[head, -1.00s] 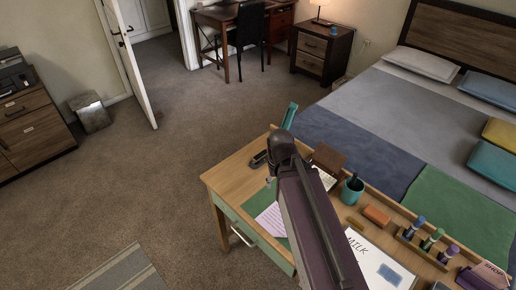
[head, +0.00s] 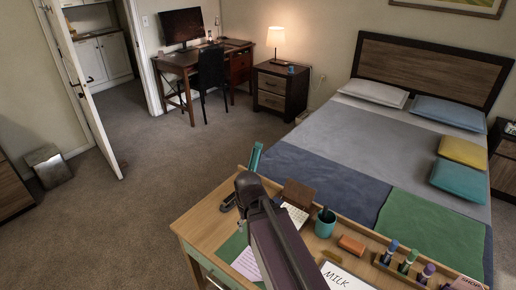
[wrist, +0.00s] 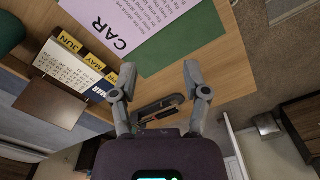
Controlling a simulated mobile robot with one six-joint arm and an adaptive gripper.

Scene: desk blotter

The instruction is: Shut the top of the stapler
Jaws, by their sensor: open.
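The dark stapler (head: 229,202) lies near the left far edge of the wooden desk. In the wrist view the stapler (wrist: 160,108) shows between and beyond my fingers, with two long dark bars that look spread apart, as if its top is raised; the exact angle is hard to tell. My gripper (wrist: 160,73) is open and empty, one finger on each side of the stapler in the picture. I see no contact with it. In the head view my dark arm end stands just right of the stapler and hides my fingers.
A desk calendar (wrist: 72,72), a pink printed sheet (wrist: 125,30) and a green blotter (wrist: 190,35) are near. A teal upright object (head: 255,157) stands behind my arm.

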